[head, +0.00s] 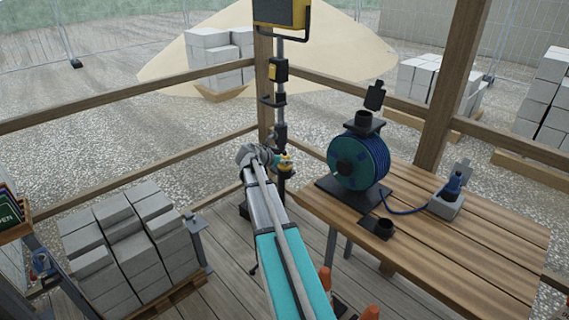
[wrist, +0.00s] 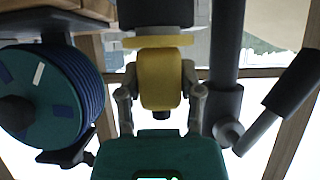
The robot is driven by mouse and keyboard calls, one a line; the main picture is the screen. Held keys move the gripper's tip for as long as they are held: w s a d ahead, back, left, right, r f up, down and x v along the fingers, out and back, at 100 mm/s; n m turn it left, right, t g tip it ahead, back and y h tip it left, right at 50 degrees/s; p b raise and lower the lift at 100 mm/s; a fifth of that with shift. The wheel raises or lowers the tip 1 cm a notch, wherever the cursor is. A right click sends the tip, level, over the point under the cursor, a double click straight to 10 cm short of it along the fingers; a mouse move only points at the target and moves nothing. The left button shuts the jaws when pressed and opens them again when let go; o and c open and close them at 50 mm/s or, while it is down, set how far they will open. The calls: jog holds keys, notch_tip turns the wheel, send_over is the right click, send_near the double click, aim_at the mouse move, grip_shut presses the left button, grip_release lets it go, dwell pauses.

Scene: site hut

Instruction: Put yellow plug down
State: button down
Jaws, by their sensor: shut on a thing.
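The yellow plug (wrist: 160,82) is between the two fingers of my gripper (wrist: 160,92) in the wrist view, and the gripper is shut on it. A yellow flange and a thick black part show at one end of the plug. In the head view the plug (head: 285,164) is a small yellow patch at the end of my arm, partly hidden by my gripper (head: 272,160). It is held in the air, left of the workbench (head: 460,250) and close to the light stand. I cannot tell whether it touches the stand.
A blue cable reel (head: 358,162) stands on the workbench. A blue plug (head: 454,183) sits in a grey box (head: 446,205). An empty black holder (head: 378,227) lies near the front. The light stand (head: 280,100) rises behind my gripper. Grey blocks (head: 130,240) are stacked left. The bench's right part is clear.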

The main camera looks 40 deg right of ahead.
jog(key=shift+f+b, duration=0.3)
jog(key=shift+c, duration=1.3)
grip_release()
jog(key=shift+r, duration=0.2)
jog(key=shift+r+p, duration=0.15)
jog(key=shift+p, duration=0.15)
jog(key=shift+a+r, duration=0.1)
jog(key=shift+r, duration=0.05)
jog(key=p+v, duration=0.5)
jog(key=v, duration=0.6)
jog(key=shift+a+p, duration=0.3)
jog(key=shift+p, duration=0.1)
jog(key=shift+s+r, duration=0.1)
jog(key=shift+s, duration=0.05)
